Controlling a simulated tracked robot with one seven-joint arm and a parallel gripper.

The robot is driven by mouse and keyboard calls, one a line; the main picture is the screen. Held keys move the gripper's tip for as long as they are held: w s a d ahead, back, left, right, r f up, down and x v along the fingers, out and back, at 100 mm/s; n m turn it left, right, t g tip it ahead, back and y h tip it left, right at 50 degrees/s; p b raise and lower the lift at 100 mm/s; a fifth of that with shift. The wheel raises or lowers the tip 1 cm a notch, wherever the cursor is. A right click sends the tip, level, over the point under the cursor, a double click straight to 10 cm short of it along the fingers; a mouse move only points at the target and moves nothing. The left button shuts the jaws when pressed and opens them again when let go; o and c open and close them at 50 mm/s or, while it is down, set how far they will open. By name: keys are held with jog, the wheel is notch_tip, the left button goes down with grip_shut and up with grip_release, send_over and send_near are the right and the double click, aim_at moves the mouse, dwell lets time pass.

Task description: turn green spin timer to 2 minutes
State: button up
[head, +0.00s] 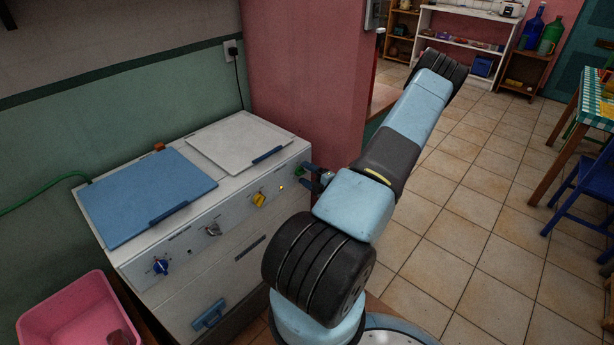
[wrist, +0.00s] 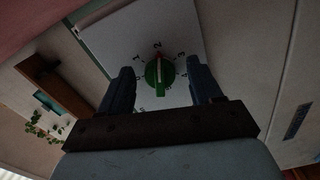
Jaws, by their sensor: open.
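The green spin timer (wrist: 158,73) is a round knob with a raised grip on the machine's pale front panel. In the wrist view its grip stands nearly upright, and the red mark at its top lies close to the printed 2. Other dial numbers show around it, some too blurred to read. My gripper (wrist: 160,70) is open, with one dark finger on each side of the knob and a visible gap on both sides. In the head view the green knob (head: 300,171) is small at the panel's right end, just left of my gripper (head: 312,180).
The white machine (head: 225,265) has a blue lid (head: 145,190) and a white lid (head: 235,140) on top. Yellow (head: 259,199), grey (head: 212,229) and blue (head: 160,266) knobs share its panel. A pink tub (head: 62,310) stands at lower left.

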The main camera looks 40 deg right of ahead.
jog(key=s+d, duration=0.1)
jog(key=s, duration=1.2)
jog(key=shift+s, duration=0.4)
